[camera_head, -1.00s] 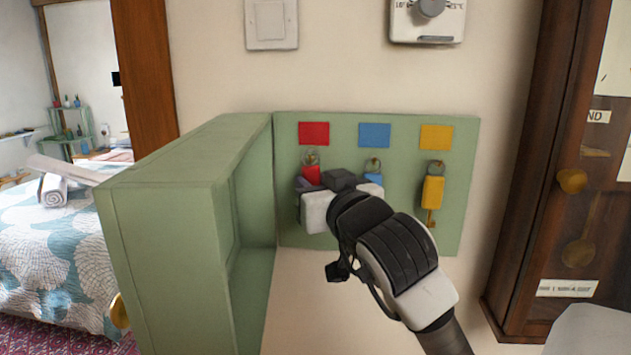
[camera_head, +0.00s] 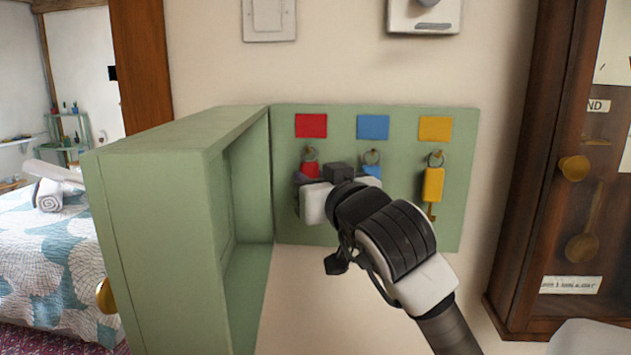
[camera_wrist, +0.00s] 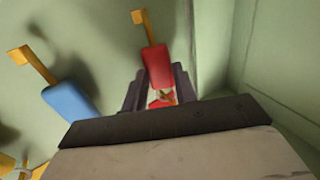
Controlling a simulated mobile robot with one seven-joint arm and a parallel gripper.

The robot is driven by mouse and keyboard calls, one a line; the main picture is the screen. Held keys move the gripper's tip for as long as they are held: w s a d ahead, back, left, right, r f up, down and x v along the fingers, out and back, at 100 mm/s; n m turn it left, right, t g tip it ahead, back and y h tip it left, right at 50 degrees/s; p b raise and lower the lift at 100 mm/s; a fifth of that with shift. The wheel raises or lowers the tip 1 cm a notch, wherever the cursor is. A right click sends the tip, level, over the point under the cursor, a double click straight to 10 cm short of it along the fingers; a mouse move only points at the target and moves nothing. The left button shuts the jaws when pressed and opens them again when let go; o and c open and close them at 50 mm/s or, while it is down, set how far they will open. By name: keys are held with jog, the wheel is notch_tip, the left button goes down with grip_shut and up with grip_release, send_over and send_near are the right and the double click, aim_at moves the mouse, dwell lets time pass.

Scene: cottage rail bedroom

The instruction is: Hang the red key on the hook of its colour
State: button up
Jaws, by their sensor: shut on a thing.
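The red key (camera_head: 311,170) is at the green key board (camera_head: 400,215), under the red square (camera_head: 311,126). Its ring is at the hook there; I cannot tell whether it is around the hook. My gripper (camera_head: 309,183) is shut on the red key. In the wrist view, the red tag (camera_wrist: 156,65) sits between the two dark fingers, with its gold shaft pointing away. The blue key (camera_head: 372,171) hangs under the blue square (camera_head: 372,127), partly hidden by my gripper. The yellow key (camera_head: 433,184) hangs under the yellow square (camera_head: 435,128).
The open green cabinet door (camera_head: 150,225) stands just left of the board, close to my gripper. The blue key (camera_wrist: 68,101) is close beside my fingers in the wrist view. A dark wooden clock case (camera_head: 520,200) stands at right. Bare wall lies below the board.

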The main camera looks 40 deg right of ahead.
jog(key=o, duration=1)
jog(key=shift+o, duration=0.2)
jog(key=b+v, duration=0.4)
jog(key=v, duration=0.9)
jog(key=shift+s, duration=0.4)
jog(key=shift+a, duration=0.1)
